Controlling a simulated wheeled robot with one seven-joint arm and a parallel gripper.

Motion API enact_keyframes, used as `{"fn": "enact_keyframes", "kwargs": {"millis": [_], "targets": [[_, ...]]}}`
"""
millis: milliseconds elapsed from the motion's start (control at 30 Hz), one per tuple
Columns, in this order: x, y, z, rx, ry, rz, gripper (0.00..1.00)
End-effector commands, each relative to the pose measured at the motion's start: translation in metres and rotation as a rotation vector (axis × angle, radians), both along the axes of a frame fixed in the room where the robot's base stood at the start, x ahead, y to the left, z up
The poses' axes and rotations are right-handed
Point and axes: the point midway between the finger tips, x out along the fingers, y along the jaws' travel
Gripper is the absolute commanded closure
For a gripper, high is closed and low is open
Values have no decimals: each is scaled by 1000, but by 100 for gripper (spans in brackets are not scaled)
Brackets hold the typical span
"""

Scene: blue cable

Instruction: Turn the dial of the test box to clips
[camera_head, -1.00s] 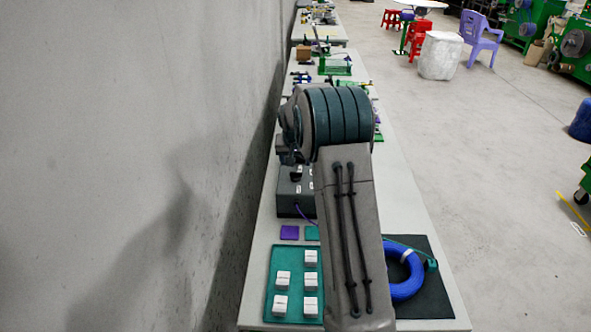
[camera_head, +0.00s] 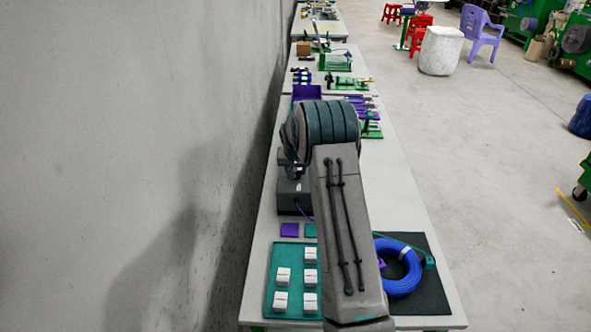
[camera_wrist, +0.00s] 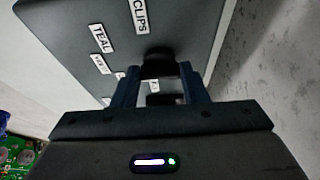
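The test box (camera_wrist: 75,30) is dark grey, with white labels on its face in the wrist view; CLIPS and TEAL are readable. In the head view the box (camera_head: 290,196) stands near the wall, partly behind my arm. The black dial (camera_wrist: 158,62) is near the CLIPS label, which lies just above it in the wrist view. My gripper (camera_wrist: 160,72) has its two fingers apart, one on each side of the dial. I cannot tell whether they touch it. The dial's pointing mark is not visible, and the head view hides the dial and fingers.
A teal tray (camera_head: 283,255) with several white blocks, a purple square (camera_head: 290,230) and a teal square (camera_head: 310,230) lie in front of the box. A blue cable coil (camera_head: 405,284) lies on a black mat (camera_head: 432,290) at right. The wall (camera_head: 150,150) is close on the left.

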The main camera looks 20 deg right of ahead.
Motion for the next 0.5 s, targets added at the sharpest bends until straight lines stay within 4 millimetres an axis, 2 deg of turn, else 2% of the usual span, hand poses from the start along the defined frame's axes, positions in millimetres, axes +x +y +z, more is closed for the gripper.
{"fn": "enact_keyframes", "kwargs": {"millis": [33, 67, 500], "targets": [[0, 0, 0, 0, 0, 0, 77], [0, 0, 0, 0, 0, 0, 83], [1, 2, -3, -1, 1, -70, 83]]}}
